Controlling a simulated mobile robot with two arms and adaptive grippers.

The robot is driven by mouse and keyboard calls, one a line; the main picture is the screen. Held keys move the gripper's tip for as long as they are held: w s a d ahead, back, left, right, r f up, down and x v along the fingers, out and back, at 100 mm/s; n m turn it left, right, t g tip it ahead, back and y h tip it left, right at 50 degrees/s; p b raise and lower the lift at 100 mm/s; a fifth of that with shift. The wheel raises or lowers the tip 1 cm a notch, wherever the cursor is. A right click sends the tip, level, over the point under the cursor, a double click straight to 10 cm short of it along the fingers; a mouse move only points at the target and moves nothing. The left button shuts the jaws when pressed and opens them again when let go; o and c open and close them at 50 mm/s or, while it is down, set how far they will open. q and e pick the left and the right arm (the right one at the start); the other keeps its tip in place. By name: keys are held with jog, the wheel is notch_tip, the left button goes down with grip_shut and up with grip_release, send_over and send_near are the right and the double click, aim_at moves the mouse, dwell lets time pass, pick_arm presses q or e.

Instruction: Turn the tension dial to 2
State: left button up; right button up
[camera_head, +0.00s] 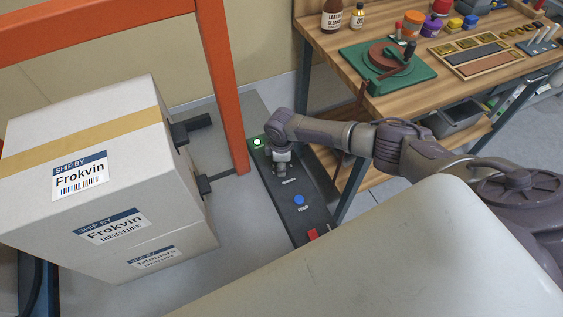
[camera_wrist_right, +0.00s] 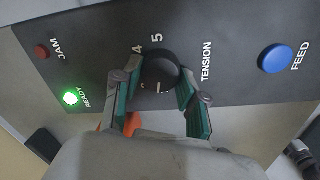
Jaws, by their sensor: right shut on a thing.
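The black tension dial (camera_wrist_right: 161,70) sits on a dark control panel, with "4" and "5" printed above it and "TENSION" beside it in the right wrist view. A mark near "1" shows at its lower side, and the other numbers are hidden by my gripper. My right gripper (camera_wrist_right: 158,98) has its green-padded fingers on both sides of the dial and is shut on it. In the head view my right gripper (camera_head: 281,168) reaches down onto the control panel (camera_head: 318,214). I cannot read the dial's setting. My left gripper is not in view.
A blue FEED button (camera_wrist_right: 275,58), a lit green READY lamp (camera_wrist_right: 70,98) and a red JAM lamp (camera_wrist_right: 42,52) share the panel. Stacked boxes (camera_head: 110,185) and an orange post (camera_head: 222,90) stand left. A wooden workbench (camera_head: 350,60) with tools stands right.

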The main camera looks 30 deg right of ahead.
jog(key=m+p, duration=0.1)
jog(key=m, duration=0.2)
jog(key=shift+a+r, duration=0.1)
jog(key=shift+w+m+p, duration=0.1)
jog(key=shift+m+p, duration=0.6)
jog(key=shift+m, duration=0.9)
jog(key=o, duration=1.1)
jog(key=shift+o, duration=0.2)
notch_tip(320, 180, up, 12)
jog(key=shift+a, duration=0.25)
jog(key=shift+s, duration=0.2)
